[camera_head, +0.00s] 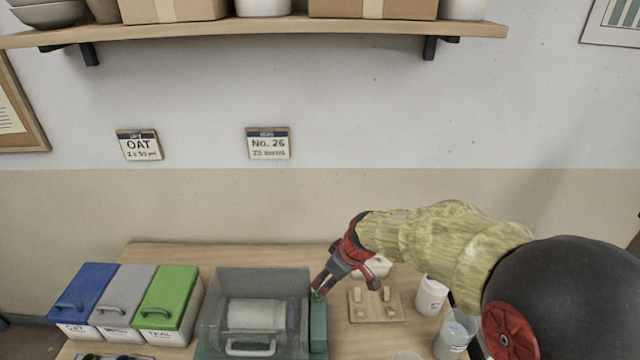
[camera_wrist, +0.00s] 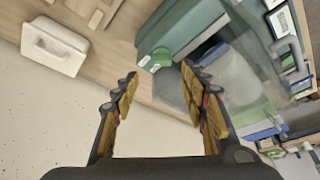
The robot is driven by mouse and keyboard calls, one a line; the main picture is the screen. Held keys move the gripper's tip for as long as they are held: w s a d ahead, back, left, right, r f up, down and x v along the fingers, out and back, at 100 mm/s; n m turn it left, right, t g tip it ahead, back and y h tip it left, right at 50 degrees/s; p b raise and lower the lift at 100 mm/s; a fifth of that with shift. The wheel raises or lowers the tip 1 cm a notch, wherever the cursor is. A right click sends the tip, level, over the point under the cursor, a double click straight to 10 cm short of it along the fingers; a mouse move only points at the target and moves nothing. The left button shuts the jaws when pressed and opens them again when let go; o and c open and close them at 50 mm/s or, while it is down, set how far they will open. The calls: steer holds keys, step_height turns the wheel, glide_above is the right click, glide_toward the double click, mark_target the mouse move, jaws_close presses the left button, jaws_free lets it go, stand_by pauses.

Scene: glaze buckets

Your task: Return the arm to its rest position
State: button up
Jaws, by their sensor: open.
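My gripper (camera_head: 324,286) is at the end of my arm, which reaches in from the right over the table. It is beside the right side of a grey-green machine (camera_head: 318,325) with a clear cover. In the wrist view my gripper (camera_wrist: 160,95) is open, with nothing between its fingers. The machine's green button (camera_wrist: 158,58) shows beyond the fingertips. A pale container lies inside the clear cover. Whether a fingertip touches the machine, I cannot tell.
Blue (camera_head: 82,290), grey (camera_head: 125,295) and green (camera_head: 168,295) lidded bins stand at the left. A wooden block stand (camera_head: 377,312), a white jar (camera_head: 430,296) and a clear cup (camera_head: 455,335) are at the right. A shelf (camera_head: 260,32) with boxes hangs above; the space below it is clear.

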steer(key=s+d+r+m+g+h, duration=0.15)
steer(key=s+d+m, duration=0.3)
steer(key=s, duration=0.75)
steer(key=s+d+r+m+t, duration=0.2)
steer(key=s+d+r, duration=0.3)
steer(key=s+r, duration=0.2)
steer(key=s+d+r+m+t+h, duration=0.1)
steer(key=s+d+r+m+t, duration=0.1)
steer(key=s+d+r, duration=0.2)
steer(key=s+v, duration=0.1)
steer(key=v, duration=0.4)
steer(key=shift+d+b, duration=0.25)
steer(key=shift+b, duration=0.05)
steer(key=shift+f+h, duration=0.15)
steer(key=shift+h, duration=0.1)
steer(key=shift+c, duration=0.4)
